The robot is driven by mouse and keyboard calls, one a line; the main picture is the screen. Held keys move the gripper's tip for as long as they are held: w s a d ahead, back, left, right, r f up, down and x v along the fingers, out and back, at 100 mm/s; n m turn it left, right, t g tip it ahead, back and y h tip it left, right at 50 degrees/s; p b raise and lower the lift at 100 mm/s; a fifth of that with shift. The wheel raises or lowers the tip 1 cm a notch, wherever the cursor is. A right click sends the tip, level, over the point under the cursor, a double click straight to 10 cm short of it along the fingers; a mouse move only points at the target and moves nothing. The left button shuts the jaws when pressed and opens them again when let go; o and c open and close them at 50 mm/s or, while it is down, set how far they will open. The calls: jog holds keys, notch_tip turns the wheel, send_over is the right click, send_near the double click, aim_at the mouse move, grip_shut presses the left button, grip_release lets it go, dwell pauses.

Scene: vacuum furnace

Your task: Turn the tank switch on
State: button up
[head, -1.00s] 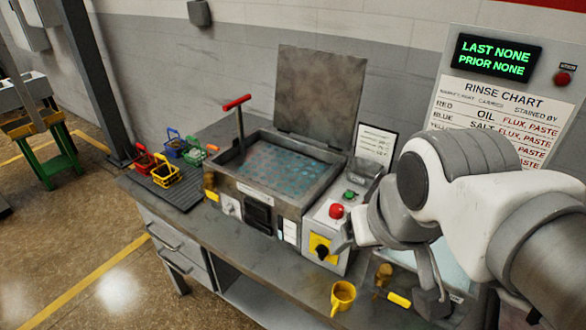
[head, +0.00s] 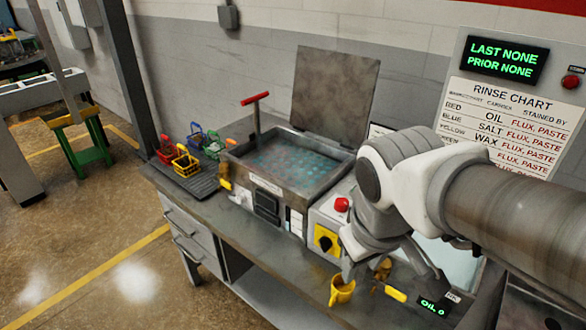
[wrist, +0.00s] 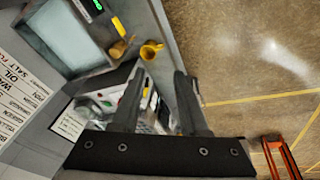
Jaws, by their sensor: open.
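A black rotary knob on a yellow plate (head: 326,240) sits on the front of the grey control box (head: 322,214), right of the open tank (head: 290,160). I take it as the tank switch; its exact setting is too small to read. A red button (head: 341,204) is on top of the box. My gripper (wrist: 158,72) is open and empty in the wrist view, its two fingers apart above the bench. The control box (wrist: 112,92) shows beside and partly behind the left finger. In the head view my arm covers the box's right part and much of the gripper.
A yellow cup (head: 341,291) stands at the bench's front edge, right of the box. Several coloured baskets sit on a ribbed mat (head: 190,183) left of the tank. The tank lid (head: 333,88) stands raised. A sign with a rinse chart (head: 510,125) is behind my arm.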

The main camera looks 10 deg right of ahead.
notch_tip(320, 180, down, 9)
jog(key=w+n+g+h+b, duration=0.2)
jog(key=n+g+h+b, duration=0.15)
jog(key=n, duration=0.35)
jog(key=n+t+h+b, duration=0.6)
jog(key=n+t+h, duration=0.5)
jog(key=n, duration=1.2)
send_near(321, 245)
jog(key=w+d, duration=0.1)
jog(key=d, duration=0.1)
jog(key=w+d+t+y, duration=0.1)
jog(key=w+d, duration=0.1)
jog(key=w+d+t+y, duration=0.1)
jog(key=d, duration=0.2)
jog(key=shift+w+r+y, duration=0.25)
jog(key=shift+w+r, duration=0.05)
jog(key=shift+w, duration=0.05)
grip_shut()
